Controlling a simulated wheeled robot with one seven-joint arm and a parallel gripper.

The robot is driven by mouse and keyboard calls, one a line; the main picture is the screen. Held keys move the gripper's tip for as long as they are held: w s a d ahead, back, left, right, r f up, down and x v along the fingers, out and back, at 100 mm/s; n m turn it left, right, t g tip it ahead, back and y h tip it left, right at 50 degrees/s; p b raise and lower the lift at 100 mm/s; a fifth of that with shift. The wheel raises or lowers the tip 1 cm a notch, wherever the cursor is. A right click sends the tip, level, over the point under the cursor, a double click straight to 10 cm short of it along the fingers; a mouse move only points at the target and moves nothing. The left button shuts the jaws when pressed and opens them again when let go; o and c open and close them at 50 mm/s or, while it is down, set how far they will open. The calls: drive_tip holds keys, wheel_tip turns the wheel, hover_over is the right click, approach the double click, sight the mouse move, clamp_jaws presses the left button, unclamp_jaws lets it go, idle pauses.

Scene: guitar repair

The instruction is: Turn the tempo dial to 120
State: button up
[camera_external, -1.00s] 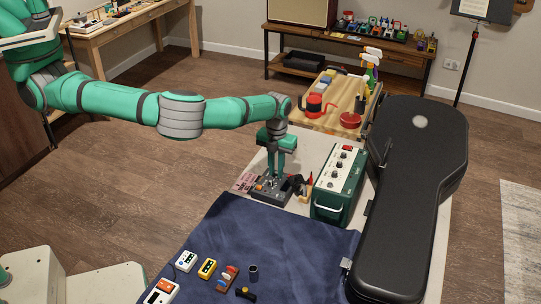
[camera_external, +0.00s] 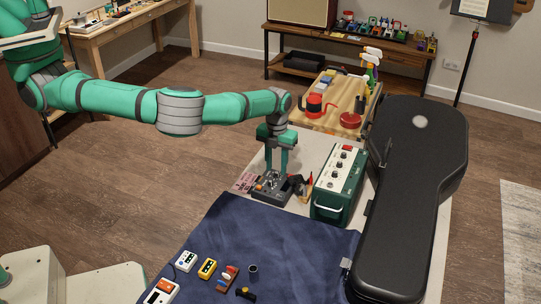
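A dark grey box with small controls on top (camera_external: 262,196) lies on the pale bench top, just beyond the blue cloth. Any tempo dial on it is too small to make out, and its marks cannot be read. My gripper (camera_external: 275,172) points straight down over the box. Its two green fingers are spread apart, with a gap between them. The fingertips are at or just above the box's top; I cannot tell if they touch it. The fingers hide part of the box's controls.
A green amp-like unit with knobs (camera_external: 338,181) stands close to the right of the box, with small tools between them. A black guitar case (camera_external: 415,180) lies farther right. Several small pedals lie on the blue cloth (camera_external: 275,235) in front.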

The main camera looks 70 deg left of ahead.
sight(276, 173)
wheel_tip(276, 173, up, 9)
idle(0.3)
idle(0.5)
